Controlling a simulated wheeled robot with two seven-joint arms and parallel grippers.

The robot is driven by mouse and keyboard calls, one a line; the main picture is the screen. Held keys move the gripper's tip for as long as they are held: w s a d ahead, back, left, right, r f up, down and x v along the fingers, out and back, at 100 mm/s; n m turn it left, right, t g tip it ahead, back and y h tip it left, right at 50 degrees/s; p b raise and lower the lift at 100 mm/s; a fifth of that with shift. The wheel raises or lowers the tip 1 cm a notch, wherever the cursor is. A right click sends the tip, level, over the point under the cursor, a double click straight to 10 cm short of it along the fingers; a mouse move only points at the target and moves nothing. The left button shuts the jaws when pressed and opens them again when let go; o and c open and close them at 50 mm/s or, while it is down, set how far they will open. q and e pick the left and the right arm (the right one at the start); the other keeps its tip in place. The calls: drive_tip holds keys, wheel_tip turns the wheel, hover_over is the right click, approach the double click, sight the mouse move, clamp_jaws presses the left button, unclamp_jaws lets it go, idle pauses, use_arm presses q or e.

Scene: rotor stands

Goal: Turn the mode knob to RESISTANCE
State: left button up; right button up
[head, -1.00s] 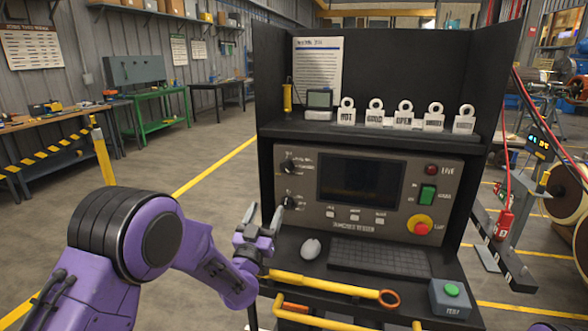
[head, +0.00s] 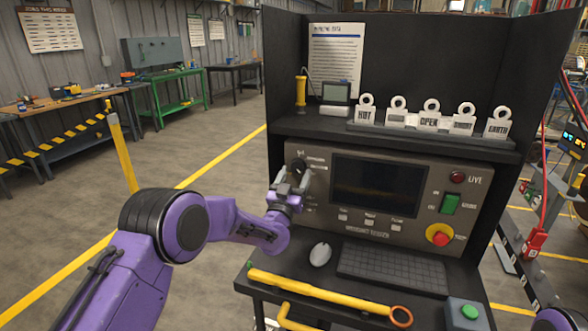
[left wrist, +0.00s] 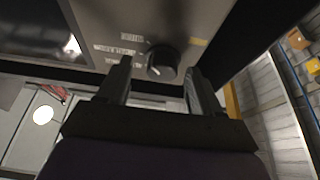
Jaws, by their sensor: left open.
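The tester panel (head: 430,185) has a dark round upper knob (head: 298,165) at its left, with small labels too blurred to read. My left gripper (head: 293,179) is at the panel's left side, just below that knob in the head view, and covers the area of the lower knob. In the left wrist view a dark knob (left wrist: 161,62) with a pale pointer mark sits between the two open fingers of my left gripper (left wrist: 159,70), with gaps on both sides. I cannot tell which of the two knobs this is. My right gripper is not in view.
A dark screen (head: 378,184) is right of the knobs. A green switch (head: 450,203) and a red stop button (head: 439,235) are farther right. A mouse (head: 320,254), a keyboard (head: 392,266) and a yellow rod (head: 320,290) lie below. Tags (head: 430,118) stand on the shelf.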

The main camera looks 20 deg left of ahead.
use_arm(q)
drive_tip(key=shift+w+a+r, duration=0.15)
drive_tip(key=shift+w+r, duration=0.1)
drive_tip(key=shift+w, duration=0.2)
drive_tip(key=c, duration=1.1)
drive_tip(key=shift+o, duration=0.2)
drive_tip(key=shift+a, duration=0.1)
